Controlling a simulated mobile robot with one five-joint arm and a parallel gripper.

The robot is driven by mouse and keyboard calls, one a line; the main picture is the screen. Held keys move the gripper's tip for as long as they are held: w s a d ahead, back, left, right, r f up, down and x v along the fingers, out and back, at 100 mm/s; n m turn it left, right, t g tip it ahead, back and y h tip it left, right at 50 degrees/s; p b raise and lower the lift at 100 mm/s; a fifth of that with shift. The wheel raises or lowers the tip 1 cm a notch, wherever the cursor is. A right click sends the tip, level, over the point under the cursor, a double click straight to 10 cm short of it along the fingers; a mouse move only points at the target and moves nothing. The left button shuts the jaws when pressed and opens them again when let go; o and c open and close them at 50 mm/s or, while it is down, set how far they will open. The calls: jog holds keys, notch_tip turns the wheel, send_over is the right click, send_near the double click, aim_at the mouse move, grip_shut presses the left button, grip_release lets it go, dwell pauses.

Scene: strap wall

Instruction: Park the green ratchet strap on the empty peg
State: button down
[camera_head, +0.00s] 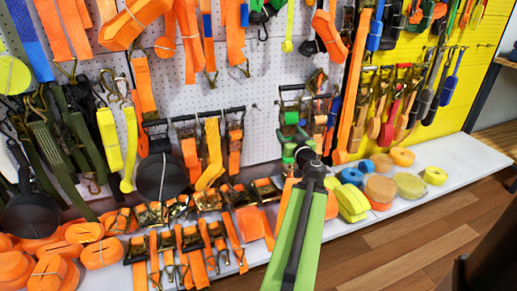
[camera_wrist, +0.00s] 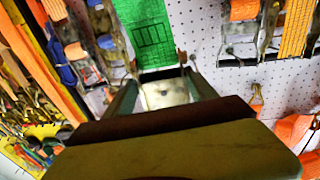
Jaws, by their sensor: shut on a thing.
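The green ratchet strap (camera_head: 290,117) is at the white pegboard in the head view, just above my gripper (camera_head: 303,152). In the wrist view its bright green webbing (camera_wrist: 147,32) runs up from between my fingers, and a pale metal part (camera_wrist: 165,94) sits between them. My gripper (camera_wrist: 160,88) is shut on this strap. Part of the strap is hidden behind the gripper in the head view. A small bare peg (camera_head: 255,106) seems to stick out of the pegboard to the left of the strap. I cannot tell whether the strap touches any peg.
Orange ratchet straps (camera_head: 235,140) and a yellow strap (camera_head: 212,150) hang left of my gripper. Tools hang on a yellow panel (camera_head: 455,95) at right. A white ledge (camera_head: 455,165) below holds webbing rolls (camera_head: 380,188) and several ratchets. Wooden floor (camera_head: 400,245) lies in front.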

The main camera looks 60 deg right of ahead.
jog(key=shift+s, duration=0.15)
jog(key=w+a+f+n+t+y+b, duration=0.1)
jog(key=w+f+y+b, duration=0.1)
jog(key=w+f+b, duration=0.7)
jog(key=shift+a+f+t+b, duration=0.3)
jog(key=shift+f+b, duration=0.45)
jog(key=shift+f, duration=0.05)
jog(key=shift+d, duration=0.1)
jog(key=shift+f+b+x, duration=0.35)
jog(key=shift+x, duration=1.3)
jog(key=shift+f+b+x, duration=0.35)
jog(key=shift+f+x, duration=0.05)
jog(key=shift+x, duration=1.2)
jog(key=shift+f+b+x, duration=0.35)
jog(key=shift+x, duration=1.3)
